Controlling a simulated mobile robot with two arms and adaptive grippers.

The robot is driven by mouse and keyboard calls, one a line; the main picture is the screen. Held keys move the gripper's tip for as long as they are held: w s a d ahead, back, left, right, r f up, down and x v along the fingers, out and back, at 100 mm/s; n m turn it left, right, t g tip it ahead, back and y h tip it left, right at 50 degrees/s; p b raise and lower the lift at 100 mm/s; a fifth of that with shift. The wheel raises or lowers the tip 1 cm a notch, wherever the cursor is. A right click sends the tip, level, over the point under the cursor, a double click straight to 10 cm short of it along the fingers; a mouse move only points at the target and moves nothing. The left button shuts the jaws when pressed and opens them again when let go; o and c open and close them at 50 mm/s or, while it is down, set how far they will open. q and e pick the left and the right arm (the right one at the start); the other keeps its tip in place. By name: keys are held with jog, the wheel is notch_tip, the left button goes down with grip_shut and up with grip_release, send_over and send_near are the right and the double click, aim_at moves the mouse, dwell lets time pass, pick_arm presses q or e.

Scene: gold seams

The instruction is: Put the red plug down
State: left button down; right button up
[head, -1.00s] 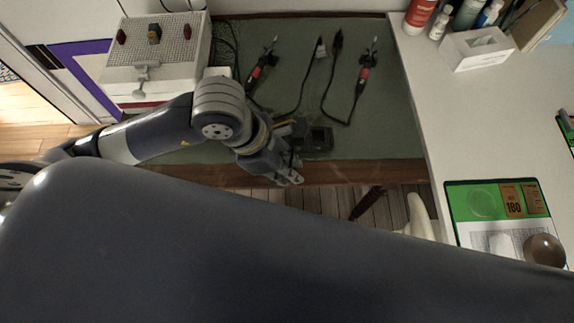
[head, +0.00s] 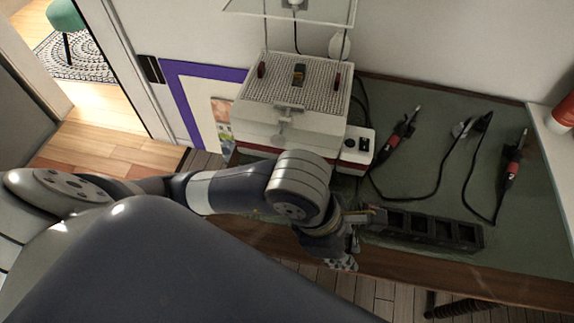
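My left gripper (head: 344,262) hangs at the front edge of the green-topped bench (head: 420,120), left of a black rack with several square compartments (head: 430,231). Its fingers point down and are small and partly hidden by its own wrist. I cannot tell whether they are open or hold anything. I make out no red plug in them. Two small dark red pieces, one on the left (head: 261,70) and one on the right (head: 337,80), stand on the perforated top of a white box (head: 290,95). I cannot tell whether either is the plug. My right gripper is not in view.
A white power strip (head: 357,150) sits beside the box. Red-handled tools with black cables, one in the middle (head: 396,137) and one at right (head: 514,165), lie on the bench. A clear shelf (head: 320,8) is above the box. The bench between the tools is partly clear.

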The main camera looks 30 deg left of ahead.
pick_arm(q)
jog(key=shift+w+a+f, duration=0.1)
jog(key=shift+a, duration=0.2)
jog(key=w+a+f+p, duration=0.1)
jog(key=w+a, duration=0.2)
jog(key=w+a+f+p, duration=0.1)
jog(key=w+a+f, duration=0.1)
jog(key=w+a, duration=0.2)
jog(key=w+a+f+p, duration=0.1)
jog(key=w+a, duration=0.2)
jog(key=w, duration=0.1)
jog(key=shift+w+a+f+p, duration=0.2)
jog(key=shift+f+p, duration=0.05)
jog(key=shift+p, duration=0.15)
jog(key=shift+f, duration=0.35)
jog(key=shift+f+b, duration=0.55)
jog(key=shift+b, duration=0.2)
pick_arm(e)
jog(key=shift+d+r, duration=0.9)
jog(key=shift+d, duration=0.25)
